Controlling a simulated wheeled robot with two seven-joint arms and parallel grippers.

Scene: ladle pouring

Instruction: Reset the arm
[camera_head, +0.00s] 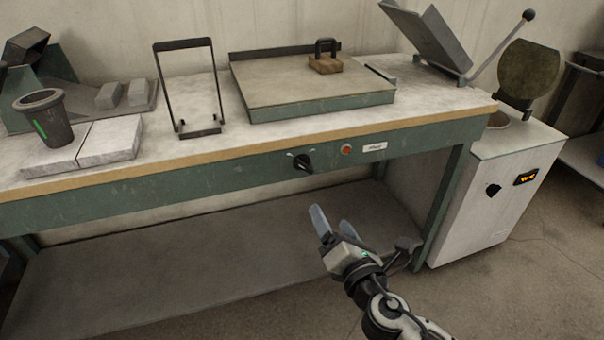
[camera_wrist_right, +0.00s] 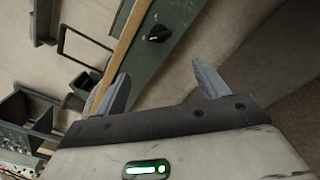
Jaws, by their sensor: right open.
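My right gripper (camera_head: 332,222) is in front of the green workbench, below the level of its top, with its fingers pointing up and to the left. Its jaws are open and nothing is between them. In the right wrist view the gripper (camera_wrist_right: 160,85) shows two grey fingers spread apart, with the bench front and its black knob (camera_wrist_right: 159,33) beyond them. The gripper appears apart from the bench. My left gripper is not in view.
The workbench (camera_head: 230,168) carries a dark cup (camera_head: 45,120), a black frame stand (camera_head: 187,90) and a flat green-edged plate (camera_head: 310,85) with a handled wooden block (camera_head: 325,64). A white cabinet (camera_head: 490,195) stands to the right. The floor in front is clear.

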